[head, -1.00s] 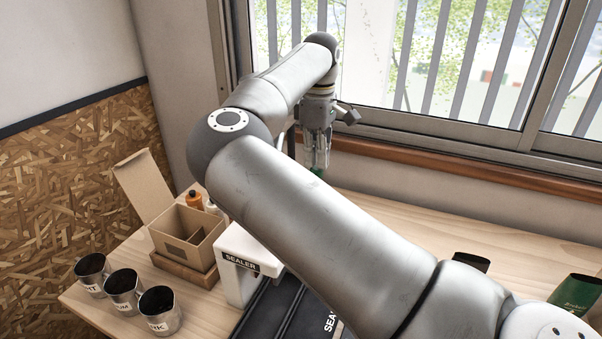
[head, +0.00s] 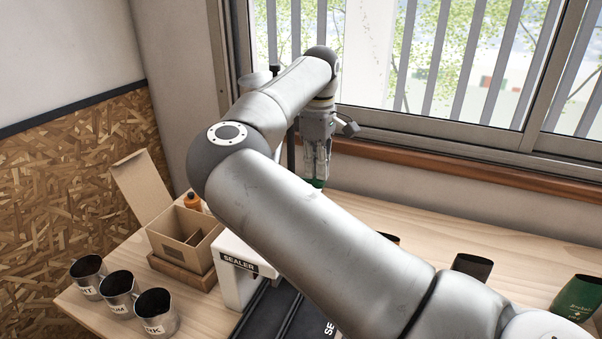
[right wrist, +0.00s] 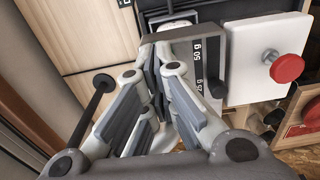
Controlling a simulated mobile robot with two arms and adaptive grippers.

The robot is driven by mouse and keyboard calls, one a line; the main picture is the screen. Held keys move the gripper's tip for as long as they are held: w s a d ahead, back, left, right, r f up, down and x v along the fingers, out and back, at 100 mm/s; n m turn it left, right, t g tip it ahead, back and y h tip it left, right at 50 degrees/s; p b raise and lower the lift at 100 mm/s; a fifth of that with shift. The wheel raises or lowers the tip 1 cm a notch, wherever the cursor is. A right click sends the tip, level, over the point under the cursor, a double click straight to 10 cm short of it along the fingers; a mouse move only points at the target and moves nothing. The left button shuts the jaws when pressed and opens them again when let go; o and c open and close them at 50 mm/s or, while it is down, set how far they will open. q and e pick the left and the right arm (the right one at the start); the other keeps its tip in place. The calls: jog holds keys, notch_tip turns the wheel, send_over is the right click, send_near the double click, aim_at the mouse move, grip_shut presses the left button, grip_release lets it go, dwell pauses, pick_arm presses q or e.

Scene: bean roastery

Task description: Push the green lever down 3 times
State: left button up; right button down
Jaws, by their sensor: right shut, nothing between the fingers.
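In the head view a small green part (head: 317,183), apparently the green lever's end, shows directly under the fingertips of my right gripper (head: 317,178). The tips look in contact with it or very close. The rest of the lever is hidden behind my arm. My right gripper is shut and empty, pointing down. No green shows in that view. My left gripper is not in view.
A white sealer (head: 236,280), an open cardboard box (head: 170,243) and three metal cups (head: 120,292) stand at left. Dark and green pouches (head: 575,298) stand at right. The wrist view shows a red button (right wrist: 287,68) and a black-knobbed rod (right wrist: 103,83).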

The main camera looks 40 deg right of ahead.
jog(key=shift+f, duration=0.4)
jog(key=shift+w+r+p, duration=0.15)
jog(key=shift+r+p, duration=0.8)
jog(key=shift+r, duration=0.6)
jog(key=shift+r+p, duration=1)
jog(key=shift+r, duration=0.55)
jog(key=shift+f, duration=0.15)
